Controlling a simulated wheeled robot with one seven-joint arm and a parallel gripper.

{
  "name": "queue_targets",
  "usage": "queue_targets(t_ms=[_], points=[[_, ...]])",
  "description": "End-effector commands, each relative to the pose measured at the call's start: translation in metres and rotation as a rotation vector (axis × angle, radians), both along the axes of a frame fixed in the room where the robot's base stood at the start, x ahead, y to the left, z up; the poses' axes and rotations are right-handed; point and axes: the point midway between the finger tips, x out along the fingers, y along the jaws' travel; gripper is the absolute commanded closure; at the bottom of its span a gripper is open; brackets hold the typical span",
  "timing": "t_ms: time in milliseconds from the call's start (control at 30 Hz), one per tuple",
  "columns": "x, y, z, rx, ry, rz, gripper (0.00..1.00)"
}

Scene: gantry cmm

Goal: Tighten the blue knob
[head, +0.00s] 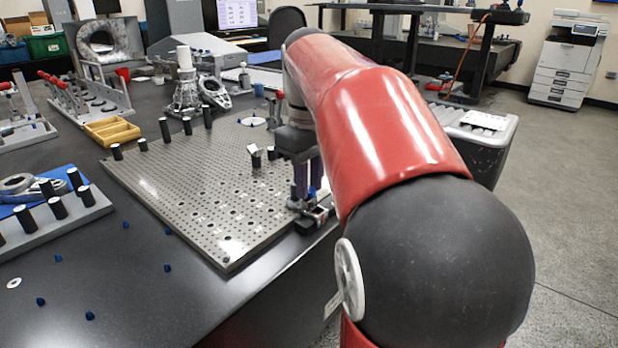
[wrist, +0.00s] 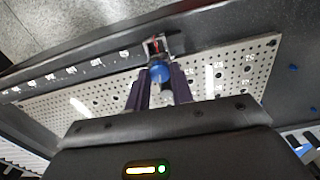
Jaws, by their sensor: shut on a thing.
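The blue knob (wrist: 159,72) shows in the wrist view between the fingertips of my gripper (wrist: 160,88). My gripper is shut on it, one dark finger on each side. A small fixture with a reddish part (wrist: 155,46) sits just beyond the knob. In the head view my gripper (head: 306,195) points down at the right edge of the perforated plate, over a small dark fixture (head: 313,215). A bit of blue shows there by the fingers, and my arm hides part of the area.
The perforated metal plate (head: 200,190) carries several black posts (head: 164,130). Small blue pieces (head: 90,316) lie loose on the dark table. A yellow tray (head: 112,132) stands beyond the plate. The table's front edge is close to my gripper.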

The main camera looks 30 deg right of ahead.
Motion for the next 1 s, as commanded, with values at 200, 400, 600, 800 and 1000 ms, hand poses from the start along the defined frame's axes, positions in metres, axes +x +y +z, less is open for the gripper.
queue_targets(t_ms=[200, 400, 600, 800, 1000], points=[[-0.0001, 0.0005, 0.0026, 0.001, 0.001, -0.107, 1.00], [-0.0001, 0.0006, 0.0035, 0.001, 0.001, -0.275, 1.00], [-0.0001, 0.0003, 0.0034, 0.000, 0.001, -0.465, 1.00], [-0.0001, 0.0001, 0.0028, 0.000, 0.000, -0.636, 1.00], [0.0000, 0.0000, 0.0021, 0.000, 0.000, -0.771, 1.00]])
